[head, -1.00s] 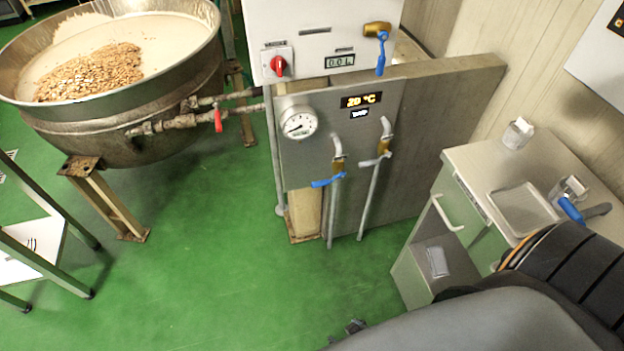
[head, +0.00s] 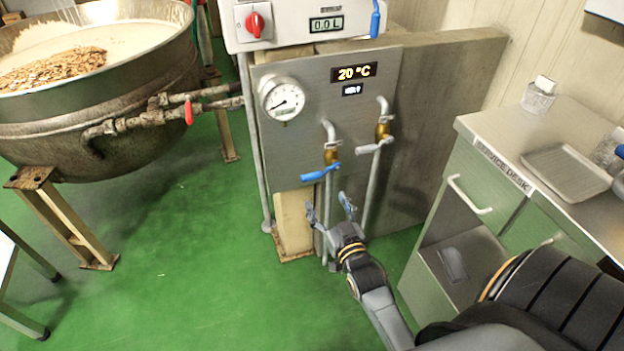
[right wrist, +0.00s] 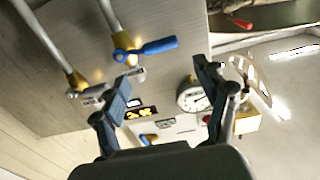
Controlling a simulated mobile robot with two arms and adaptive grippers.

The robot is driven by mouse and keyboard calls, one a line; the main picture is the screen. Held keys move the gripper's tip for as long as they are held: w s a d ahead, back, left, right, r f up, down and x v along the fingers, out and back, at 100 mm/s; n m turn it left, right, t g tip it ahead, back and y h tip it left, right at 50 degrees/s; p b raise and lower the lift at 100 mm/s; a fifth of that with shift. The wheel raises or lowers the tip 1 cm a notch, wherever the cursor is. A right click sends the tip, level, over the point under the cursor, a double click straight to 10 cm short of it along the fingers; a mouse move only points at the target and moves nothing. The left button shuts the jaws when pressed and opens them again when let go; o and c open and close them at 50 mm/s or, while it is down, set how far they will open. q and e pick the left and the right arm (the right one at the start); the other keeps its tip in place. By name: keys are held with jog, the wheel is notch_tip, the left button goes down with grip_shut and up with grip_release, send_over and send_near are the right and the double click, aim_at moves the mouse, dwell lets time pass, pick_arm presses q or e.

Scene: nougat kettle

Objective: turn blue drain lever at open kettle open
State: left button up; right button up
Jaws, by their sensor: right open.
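The blue lever (head: 320,172) sits on a brass valve on the left of two pipes in front of the grey panel (head: 330,108). In the head view it lies nearly level, its right end slightly raised. It also shows in the right wrist view (right wrist: 152,47), beyond the fingertips. My right gripper (head: 329,207) is open and empty, just below the lever in the head view and apart from it. Its two fingers also show in the right wrist view (right wrist: 164,85). The kettle (head: 100,110) stands open at the left with brown pieces inside. My left gripper is not in view.
A grey lever (head: 374,147) is on the right pipe. A gauge (head: 283,99) and a 20 °C display (head: 354,73) are on the panel. A red lever (head: 188,112) is on the kettle pipe. A desk (head: 480,160) stands right.

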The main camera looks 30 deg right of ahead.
aim_at(313, 178)
jog(key=b+x, duration=0.1)
jog(key=x, duration=0.9)
jog(key=shift+a+f, duration=0.1)
pick_arm(q)
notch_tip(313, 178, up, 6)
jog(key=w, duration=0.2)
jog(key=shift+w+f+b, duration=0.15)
jog(key=shift+b, duration=0.15)
pick_arm(e)
jog(key=shift+w, duration=0.65)
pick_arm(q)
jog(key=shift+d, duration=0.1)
pick_arm(e)
grip_shut()
